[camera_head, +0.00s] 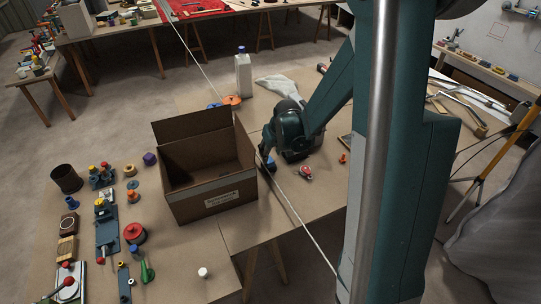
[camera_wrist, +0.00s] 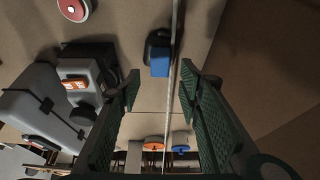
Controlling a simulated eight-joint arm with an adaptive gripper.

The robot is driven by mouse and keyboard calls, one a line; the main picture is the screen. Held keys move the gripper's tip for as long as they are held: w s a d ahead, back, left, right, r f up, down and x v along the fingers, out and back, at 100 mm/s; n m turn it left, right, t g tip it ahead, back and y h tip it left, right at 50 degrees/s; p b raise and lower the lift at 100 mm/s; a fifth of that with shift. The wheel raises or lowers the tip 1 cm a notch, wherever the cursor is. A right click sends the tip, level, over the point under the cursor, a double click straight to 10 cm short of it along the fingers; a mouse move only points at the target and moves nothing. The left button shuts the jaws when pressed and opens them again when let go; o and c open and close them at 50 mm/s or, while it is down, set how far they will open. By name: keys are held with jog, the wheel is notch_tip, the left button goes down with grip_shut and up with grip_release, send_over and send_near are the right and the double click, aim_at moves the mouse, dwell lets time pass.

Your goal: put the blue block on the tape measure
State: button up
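The blue block (camera_wrist: 159,62) shows just beyond my fingertips in the wrist view, against a dark rounded object (camera_wrist: 157,39). This object may be the tape measure, but I cannot tell for sure, nor whether the block rests on it or beside it. In the head view a small blue patch (camera_head: 271,164) shows at the table, right of the cardboard box. My gripper (camera_wrist: 160,82) is open, with its green-padded fingers apart and nothing visible between the pads. In the head view my gripper (camera_head: 264,152) is low beside the box and partly hidden by my arm.
An open cardboard box (camera_head: 208,200) stands left of my gripper. A red-and-white round item (camera_head: 305,173) lies to its right. A thin pale strip (camera_head: 295,212) runs close past the gripper. A white bottle (camera_head: 243,75) and orange disc (camera_head: 231,100) are farther back.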

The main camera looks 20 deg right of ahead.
jog(key=v, duration=0.6)
jog(key=shift+r+p, duration=0.15)
jog(key=shift+p, duration=0.3)
